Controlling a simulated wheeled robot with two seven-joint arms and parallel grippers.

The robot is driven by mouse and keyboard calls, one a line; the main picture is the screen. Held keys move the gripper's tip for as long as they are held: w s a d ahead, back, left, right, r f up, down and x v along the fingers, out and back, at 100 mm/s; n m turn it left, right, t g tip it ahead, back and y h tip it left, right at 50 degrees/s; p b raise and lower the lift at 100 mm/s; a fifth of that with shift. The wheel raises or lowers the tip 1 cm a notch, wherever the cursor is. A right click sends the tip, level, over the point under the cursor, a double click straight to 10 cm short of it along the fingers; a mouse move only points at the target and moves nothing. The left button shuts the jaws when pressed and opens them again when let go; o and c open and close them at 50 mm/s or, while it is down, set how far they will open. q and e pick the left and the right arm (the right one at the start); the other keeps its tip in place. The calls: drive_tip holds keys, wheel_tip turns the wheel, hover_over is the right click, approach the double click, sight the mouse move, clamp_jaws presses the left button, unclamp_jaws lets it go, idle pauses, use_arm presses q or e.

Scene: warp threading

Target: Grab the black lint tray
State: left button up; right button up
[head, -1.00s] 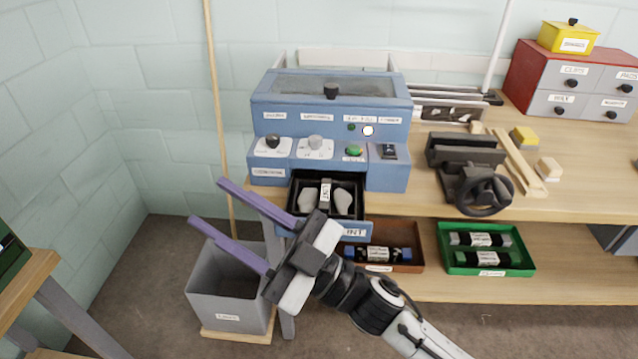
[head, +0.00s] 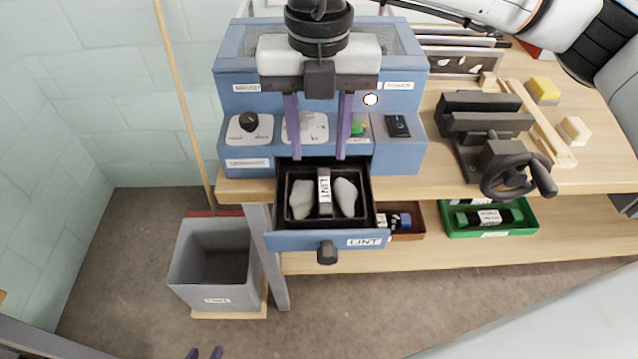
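The black lint tray (head: 297,222) sits inside the pulled-out blue drawer (head: 292,241) of the blue machine. It holds two pale grey lumps, one on each side of a central bar labelled LINT (head: 324,190). My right gripper (head: 319,158) is open and empty, its purple fingers pointing down at the tray's back edge, with a gap between them. Whether they touch anything cannot be told.
The machine (head: 240,95) stands on the wooden bench behind the drawer. A grey bin (head: 190,272) stands on the floor at lower left. A black vise (head: 485,130) is to the right. A green tray (head: 530,207) and a brown tray (head: 410,236) lie on the lower shelf.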

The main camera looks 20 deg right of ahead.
hover_over(324, 179)
drive_tip(key=f, duration=0.4)
drive_tip(key=shift+s+a+f, duration=0.15)
drive_tip(key=shift+s+a, duration=0.15)
drive_tip(key=shift+a, duration=0.1)
drive_tip(key=shift+w+d+f+p, duration=0.15)
drive_tip(key=shift+f+p, duration=0.1)
drive_tip(key=shift+f, duration=0.65)
drive_tip(key=shift+w+d+f+p, duration=0.1)
drive_tip(key=shift+f+p, duration=0.2)
drive_tip(key=shift+f, duration=0.6)
drive_tip(key=shift+w+d+f+p, duration=0.15)
drive_tip(key=shift+f+p, duration=0.1)
drive_tip(key=shift+f, duration=0.65)
drive_tip(key=shift+s, duration=0.1)
clamp_jaws()
